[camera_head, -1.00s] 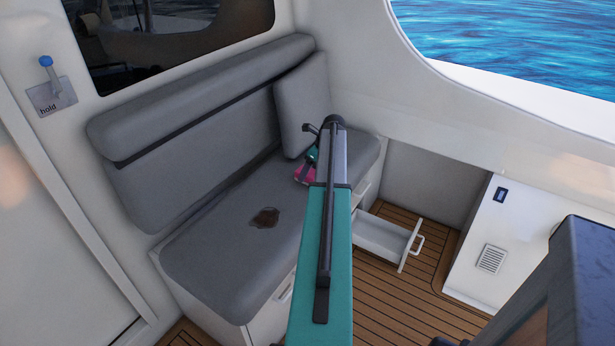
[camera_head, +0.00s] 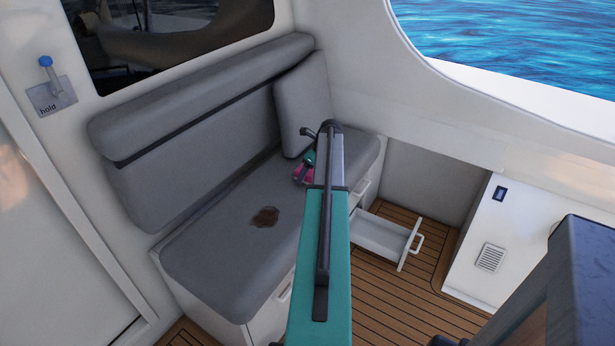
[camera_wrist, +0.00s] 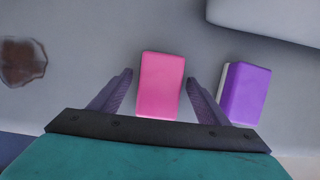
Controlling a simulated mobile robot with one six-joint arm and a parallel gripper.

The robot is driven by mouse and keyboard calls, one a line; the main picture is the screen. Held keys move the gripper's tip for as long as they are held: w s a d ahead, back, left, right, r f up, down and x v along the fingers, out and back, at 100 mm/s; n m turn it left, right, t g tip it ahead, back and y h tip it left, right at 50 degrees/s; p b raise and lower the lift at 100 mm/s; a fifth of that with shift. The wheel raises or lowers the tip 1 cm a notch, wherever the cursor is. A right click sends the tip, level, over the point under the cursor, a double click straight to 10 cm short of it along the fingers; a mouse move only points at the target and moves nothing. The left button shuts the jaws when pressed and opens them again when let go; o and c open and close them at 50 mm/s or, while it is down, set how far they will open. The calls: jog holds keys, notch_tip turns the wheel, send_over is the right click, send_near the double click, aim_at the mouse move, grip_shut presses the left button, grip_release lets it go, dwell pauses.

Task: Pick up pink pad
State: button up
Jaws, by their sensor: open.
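The pink pad (camera_wrist: 160,84) lies on the grey seat cushion and shows in the wrist view between the two fingers of my gripper (camera_wrist: 158,88). My gripper is open, with a finger on either side of the pad and a small gap on each side. I cannot tell how far above the cushion the fingertips are. In the head view the pink pad (camera_head: 302,175) is partly hidden behind my arm and gripper, near the back end of the bench.
A purple pad (camera_wrist: 247,94) lies close to the right finger. A brown stain (camera_head: 265,217) is on the bench cushion (camera_head: 220,265). A grey pillow (camera_head: 303,103) leans at the bench's far end. An open drawer (camera_head: 385,238) juts out below, right of my arm.

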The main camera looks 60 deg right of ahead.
jog(key=shift+f, duration=0.25)
dwell(0.3)
jog(key=c, duration=1.2)
jog(key=shift+r, duration=0.15)
jog(key=shift+r, duration=0.35)
jog(key=b+v, duration=0.1)
jog(key=v, duration=0.2)
jog(key=shift+w+a+r, duration=0.1)
jog(key=shift+a+r, duration=0.05)
jog(key=shift+a, duration=0.05)
jog(key=s+a, duration=0.1)
jog(key=s, duration=0.4)
jog(key=s+a+r+b, duration=0.1)
jog(key=s, duration=0.3)
jog(key=s+a, duration=0.1)
jog(key=s, duration=0.4)
jog(key=shift+s+r, duration=0.25)
jog(key=shift+s, duration=0.05)
